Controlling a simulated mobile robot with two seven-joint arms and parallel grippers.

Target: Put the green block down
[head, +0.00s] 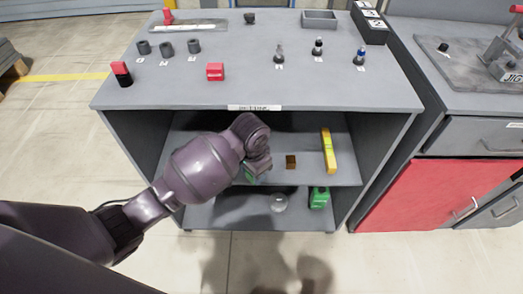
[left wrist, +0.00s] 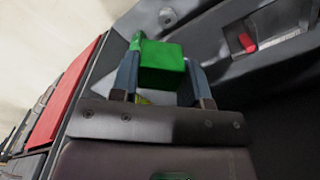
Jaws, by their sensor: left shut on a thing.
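The green block (left wrist: 163,65) sits between the two fingers of my left gripper (left wrist: 162,78) in the left wrist view, and the gripper is shut on it. In the head view my left arm comes in from the left and reaches into the open front of the grey cabinet, at the middle shelf (head: 219,160). Only a small bit of green (head: 250,177) shows below the left gripper (head: 257,170) there; the wrist hides the rest. I cannot tell whether the block touches the shelf. My right gripper is not in view.
A brown block (head: 291,161) and a yellow bar (head: 328,151) are on the middle shelf, right of the gripper. The lower shelf holds a pale round dish (head: 279,203) and a green item (head: 319,198). Several small parts and a red block (head: 215,71) stand on the cabinet top (head: 250,90).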

